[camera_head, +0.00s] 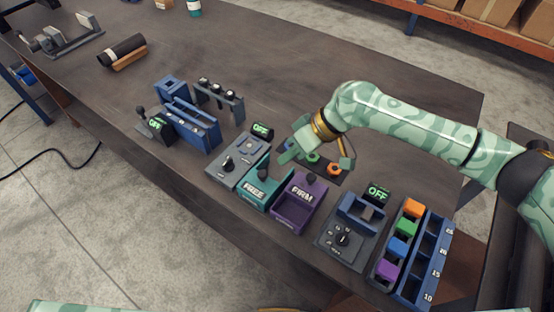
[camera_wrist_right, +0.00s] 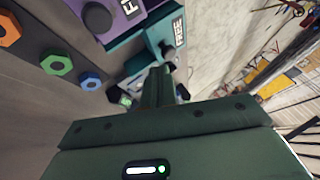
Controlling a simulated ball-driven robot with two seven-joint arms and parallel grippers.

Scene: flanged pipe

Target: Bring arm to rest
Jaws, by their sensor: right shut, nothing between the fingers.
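My right arm reaches in from the right in the head view. Its pale green gripper (camera_head: 290,155) hangs above the table, close to the teal FREE box (camera_head: 258,190). The gripper is shut, with nothing between the fingers. In the right wrist view the closed fingers (camera_wrist_right: 162,88) point toward the teal FREE box (camera_wrist_right: 150,48) and appear apart from it. The purple FIRM box (camera_head: 299,205) stands beside the teal one. My left gripper is not in view.
An orange nut (camera_head: 334,169) and a green nut (camera_head: 313,158) lie under the right gripper. A bin rack (camera_head: 426,255) with coloured blocks, switch boxes and blue holders (camera_head: 190,125) line the table's near edge. The table's back middle (camera_head: 270,60) is clear.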

